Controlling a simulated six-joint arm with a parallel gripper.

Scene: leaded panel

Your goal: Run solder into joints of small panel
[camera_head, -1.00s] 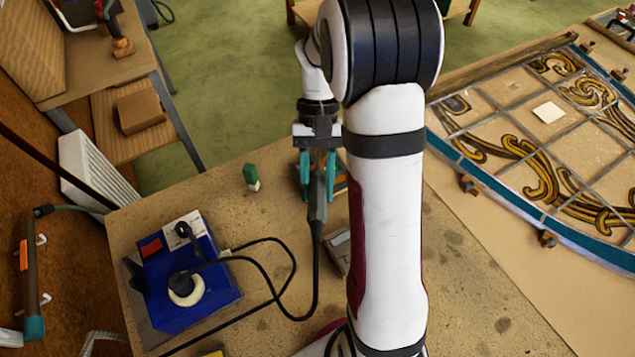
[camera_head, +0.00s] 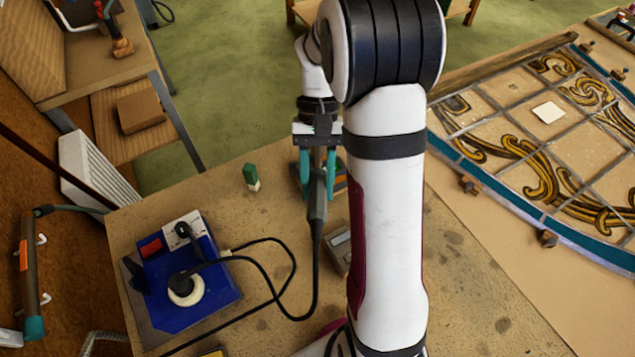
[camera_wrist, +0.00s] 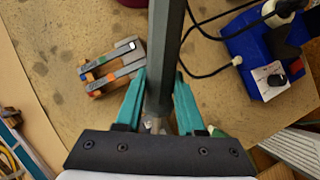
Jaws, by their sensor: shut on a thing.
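My gripper (camera_head: 317,182) is shut on a dark grey soldering iron (camera_head: 317,208), above the tan bench. In the wrist view the iron (camera_wrist: 166,50) runs up between the teal fingers (camera_wrist: 160,90) of my gripper. Its black cord (camera_head: 293,262) loops to the blue soldering station (camera_head: 205,300) at lower left. The iron's tip is hard to make out. A large leaded panel (camera_head: 565,150) with brown and gold scrolls lies at the right. I cannot make out a separate small panel.
Grey bars with orange and blue ends (camera_wrist: 115,65) lie left of the iron in the wrist view. A small green-topped item (camera_head: 251,175) stands on the bench. A grey box-like item (camera_head: 338,250) lies partly behind my arm. The bench's near-left middle holds the cord.

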